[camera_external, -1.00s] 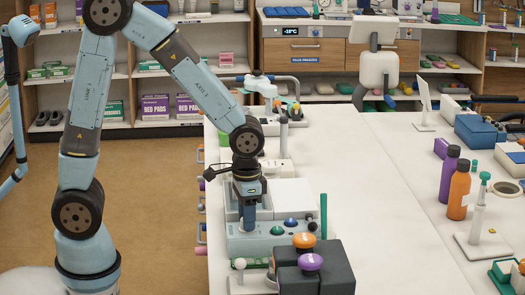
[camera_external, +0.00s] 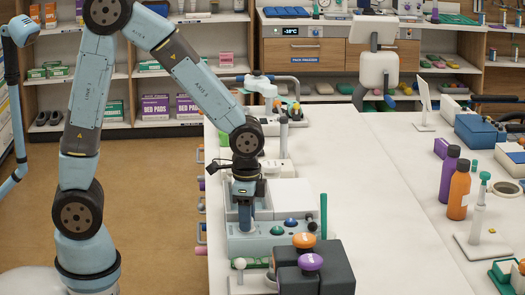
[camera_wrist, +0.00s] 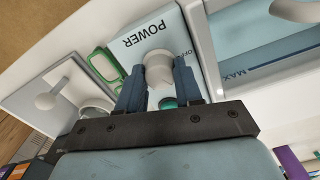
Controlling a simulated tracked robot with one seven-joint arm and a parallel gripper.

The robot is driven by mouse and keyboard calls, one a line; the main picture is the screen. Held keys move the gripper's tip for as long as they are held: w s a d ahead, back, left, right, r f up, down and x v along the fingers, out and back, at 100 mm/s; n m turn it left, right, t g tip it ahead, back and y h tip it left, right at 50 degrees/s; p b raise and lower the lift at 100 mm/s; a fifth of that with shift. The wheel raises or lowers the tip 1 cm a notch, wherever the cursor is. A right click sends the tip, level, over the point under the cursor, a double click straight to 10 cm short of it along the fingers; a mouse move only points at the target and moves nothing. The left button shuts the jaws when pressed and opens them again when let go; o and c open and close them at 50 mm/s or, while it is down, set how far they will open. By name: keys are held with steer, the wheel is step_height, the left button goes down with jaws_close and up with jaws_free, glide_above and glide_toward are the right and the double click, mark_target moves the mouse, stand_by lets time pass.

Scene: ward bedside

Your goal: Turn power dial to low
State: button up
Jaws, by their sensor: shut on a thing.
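The power dial (camera_wrist: 158,70) is a pale round knob on a light panel (camera_wrist: 185,32) printed "POWER", with a partly covered "OFF" mark beside it. In the wrist view my gripper (camera_wrist: 159,75) has one dark blue finger on each side of the dial, shut on it. Where the dial points is not clear. In the external view my gripper (camera_external: 247,220) reaches straight down onto the pale blue unit (camera_external: 240,243) at the table's near left edge. The dial is hidden there by the fingers.
A green button (camera_external: 277,230) and a blue button (camera_external: 291,222) sit right of my gripper, with an upright green rod (camera_external: 323,215) beyond. Dark blocks with an orange knob (camera_external: 304,240) and a purple knob (camera_external: 309,262) stand in front. The table middle is clear.

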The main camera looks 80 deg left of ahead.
steer(key=o, duration=1)
steer(key=shift+o, duration=0.2)
step_height(320, 180, up, 14)
steer(key=shift+f, duration=0.15)
steer(key=s+r+n+t, duration=0.1)
steer(key=s+r, duration=0.3)
steer(key=s, duration=0.5)
steer(key=s+r+n+t, duration=0.2)
steer(key=s+r+t, duration=0.2)
steer(key=s, duration=0.6)
steer(key=shift+d+t, duration=0.25)
steer(key=shift+t, duration=0.05)
